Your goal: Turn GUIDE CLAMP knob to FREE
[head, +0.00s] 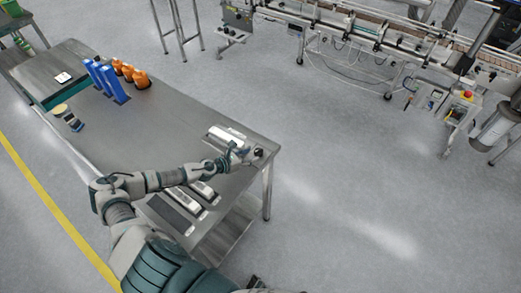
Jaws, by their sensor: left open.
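My left arm reaches over the steel table (180,115) to its right corner. My left gripper (248,154) is open there, close beside a silver box-like unit (225,136) with a rounded top. A small dark round part shows at the gripper's tip; I cannot tell whether it is a knob or part of the gripper. No GUIDE CLAMP label or FREE mark can be read, and I cannot tell whether the gripper touches anything. My right gripper is not in view.
Blue holders (106,82) and orange bottles (131,73) stand toward the table's far left. Silver bars (203,191) lie near my forearm. A conveyor line (375,38) with a red-buttoned control box (465,98) stands across open grey floor (340,170).

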